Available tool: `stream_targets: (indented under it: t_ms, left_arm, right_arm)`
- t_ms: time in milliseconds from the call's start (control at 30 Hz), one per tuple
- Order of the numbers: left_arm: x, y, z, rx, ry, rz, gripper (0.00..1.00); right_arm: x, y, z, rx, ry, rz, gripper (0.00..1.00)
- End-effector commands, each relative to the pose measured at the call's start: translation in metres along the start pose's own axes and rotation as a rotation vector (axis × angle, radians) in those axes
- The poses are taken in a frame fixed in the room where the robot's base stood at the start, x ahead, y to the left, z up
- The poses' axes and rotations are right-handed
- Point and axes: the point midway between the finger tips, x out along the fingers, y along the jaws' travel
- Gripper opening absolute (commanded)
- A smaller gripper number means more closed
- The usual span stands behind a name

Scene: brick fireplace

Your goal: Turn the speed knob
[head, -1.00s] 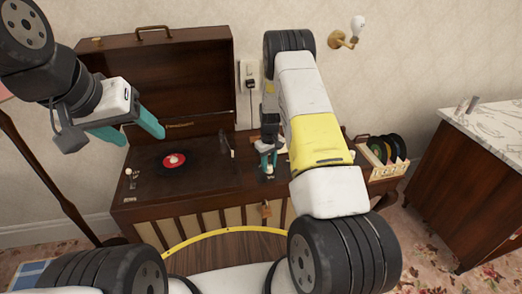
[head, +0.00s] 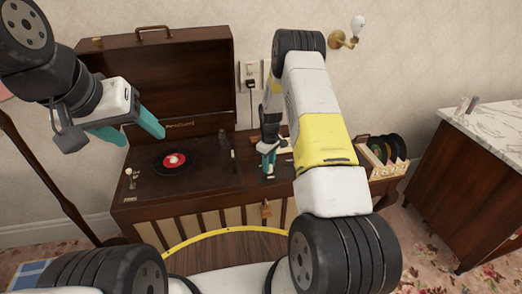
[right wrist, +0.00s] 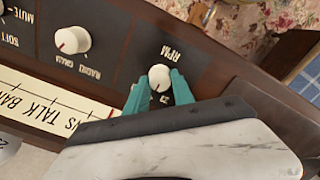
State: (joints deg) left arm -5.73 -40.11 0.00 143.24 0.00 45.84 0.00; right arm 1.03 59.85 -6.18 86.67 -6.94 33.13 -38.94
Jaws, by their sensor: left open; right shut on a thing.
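The speed knob (right wrist: 159,77) is a small white round knob marked RPM on a dark panel, seen in the right wrist view. My right gripper (right wrist: 157,88) has its teal fingers on either side of it, closed on it. In the head view my right gripper (head: 268,163) is low at the right part of the record player cabinet (head: 150,213), and the knob is hidden there. My left gripper (head: 135,134) is open and empty, raised above the left of the turntable deck.
A record with a red label (head: 174,160) lies on the deck under the raised lid (head: 160,85). A second knob (right wrist: 72,41) sits beside the speed knob. A record rack (head: 385,160) stands to the right, and a marble-topped cabinet (head: 490,125) is further right.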

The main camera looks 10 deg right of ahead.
Motion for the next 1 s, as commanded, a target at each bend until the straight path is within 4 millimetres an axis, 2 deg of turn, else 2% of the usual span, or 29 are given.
stream_targets:
  t_ms: [33, 67, 167, 467, 567, 900, 1000]
  left_arm:
    - [0.000, 0.000, 0.000, 0.000, 0.000, 0.000, 0.62]
    - [0.000, 0.000, 0.000, 0.000, 0.000, 0.000, 0.62]
    - [0.000, 0.000, 0.000, 0.000, 0.000, 0.000, 0.62]
    - [0.000, 0.000, 0.000, 0.000, 0.000, 0.000, 0.62]
    - [0.000, 0.000, 0.000, 0.000, 0.000, 0.000, 0.62]
    - [0.000, 0.000, 0.000, 0.000, 0.000, 0.000, 0.62]
    - [0.000, 0.000, 0.000, 0.000, 0.000, 0.000, 0.62]
  right_arm:
    - [0.000, 0.000, 0.001, 0.001, -0.003, -0.001, 0.00]
    - [0.000, 0.000, 0.001, 0.001, -0.003, -0.001, 0.31]
    - [0.000, 0.000, 0.001, 0.001, -0.002, -0.001, 0.51]
    - [0.000, 0.000, 0.001, 0.001, -0.001, 0.000, 0.51]
    - [-0.006, 0.000, 0.000, 0.001, 0.000, 0.001, 0.51]
    - [-0.061, 0.001, 0.000, 0.002, 0.001, 0.001, 0.51]
    - [-0.071, 0.000, 0.001, 0.002, -0.001, 0.000, 0.51]
